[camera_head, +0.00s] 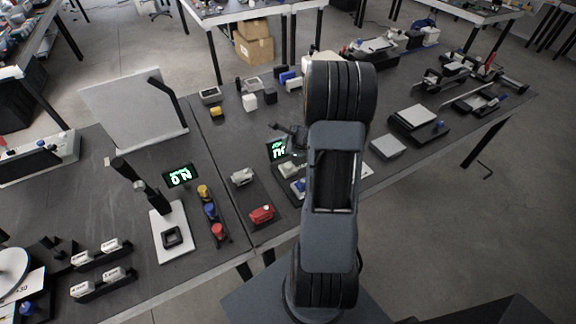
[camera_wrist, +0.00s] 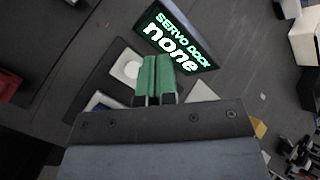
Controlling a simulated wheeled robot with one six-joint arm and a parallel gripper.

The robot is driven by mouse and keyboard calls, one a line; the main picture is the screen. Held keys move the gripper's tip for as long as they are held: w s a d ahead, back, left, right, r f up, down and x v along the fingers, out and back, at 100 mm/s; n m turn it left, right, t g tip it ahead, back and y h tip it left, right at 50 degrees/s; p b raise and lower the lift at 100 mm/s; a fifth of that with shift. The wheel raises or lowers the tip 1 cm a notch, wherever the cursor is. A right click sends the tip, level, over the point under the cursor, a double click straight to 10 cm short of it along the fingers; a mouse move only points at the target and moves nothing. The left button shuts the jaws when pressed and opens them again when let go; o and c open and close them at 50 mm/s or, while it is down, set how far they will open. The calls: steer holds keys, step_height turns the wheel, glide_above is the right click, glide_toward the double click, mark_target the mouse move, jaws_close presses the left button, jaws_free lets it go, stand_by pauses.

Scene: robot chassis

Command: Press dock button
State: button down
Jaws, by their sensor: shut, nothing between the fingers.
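My gripper's green fingers (camera_wrist: 155,82) are together and empty, in front of the display and over the dock's dark base (camera_wrist: 88,82). A pale rounded patch (camera_wrist: 127,67) lies just left of the fingertips; I cannot tell whether it is the button. In the head view a small blue part (camera_head: 299,184) sits on a pale plate beside my arm. Contact with the dock cannot be told.
A second display (camera_head: 180,176) stands left, beside yellow, blue and red parts (camera_head: 211,211). A red part (camera_head: 262,214) and a pale device (camera_head: 242,177) lie near the dock. My arm hides the table behind it. Boxes (camera_head: 254,42) stand on the floor.

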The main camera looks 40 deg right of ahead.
steer(key=shift+f, duration=0.15)
steer(key=b, duration=0.6)
glide_above(287, 166)
step_height(287, 166, down, 8)
steer(key=shift+s+r, duration=0.15)
steer(key=shift+r, duration=0.05)
steer(key=shift+f+b, duration=0.45)
steer(key=shift+f+b, duration=0.95)
steer(key=shift+b, duration=0.45)
stand_by(2.0)
steer(key=shift+r, duration=0.15)
steer(key=shift+r+p, duration=0.6)
steer(key=shift+r, duration=0.2)
steer(key=shift+r+p, duration=1.8)
steer(key=shift+r, duration=0.75)
